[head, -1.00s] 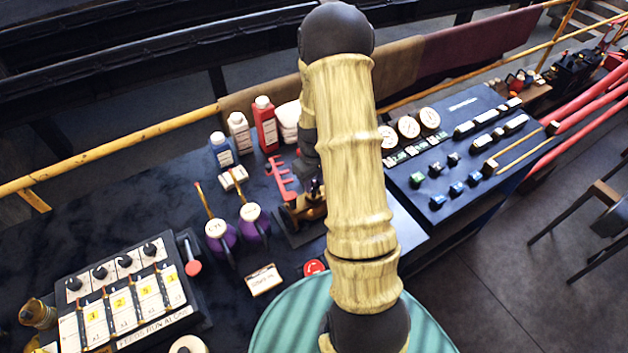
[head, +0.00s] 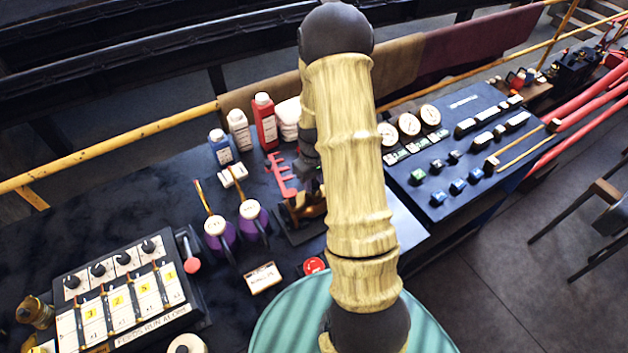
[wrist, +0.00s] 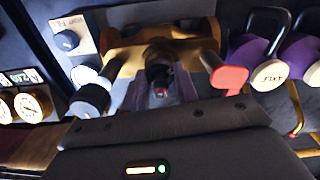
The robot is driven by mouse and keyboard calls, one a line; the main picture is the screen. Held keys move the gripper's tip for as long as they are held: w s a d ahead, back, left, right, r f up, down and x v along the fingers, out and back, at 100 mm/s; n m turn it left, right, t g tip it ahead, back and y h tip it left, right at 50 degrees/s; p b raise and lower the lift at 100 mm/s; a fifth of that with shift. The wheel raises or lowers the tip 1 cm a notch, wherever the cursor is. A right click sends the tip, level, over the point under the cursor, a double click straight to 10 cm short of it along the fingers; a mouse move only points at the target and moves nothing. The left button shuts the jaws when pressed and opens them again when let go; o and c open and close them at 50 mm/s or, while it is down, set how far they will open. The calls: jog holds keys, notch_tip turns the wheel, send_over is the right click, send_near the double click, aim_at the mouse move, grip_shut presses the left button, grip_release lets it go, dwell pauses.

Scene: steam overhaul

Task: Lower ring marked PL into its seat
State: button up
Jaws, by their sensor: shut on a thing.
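I cannot read a PL mark on this piece, nor make out a ring shape or the seat. I cannot tell whether the piece touches the fixture.
Two purple oil cans (head: 252,219), several bottles (head: 264,122) and a switch box (head: 125,295) are further left. A gauge console (head: 460,150) is right.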

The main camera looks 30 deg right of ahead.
jog(key=shift+f+b, duration=0.5)
jog(key=shift+f, duration=0.15)
jog(key=o, duration=1)
jog(key=shift+o, duration=0.5)
jog(key=shift+o, duration=1.2)
jog(key=shift+r+p, duration=4.55)
jog(key=shift+r, duration=1.75)
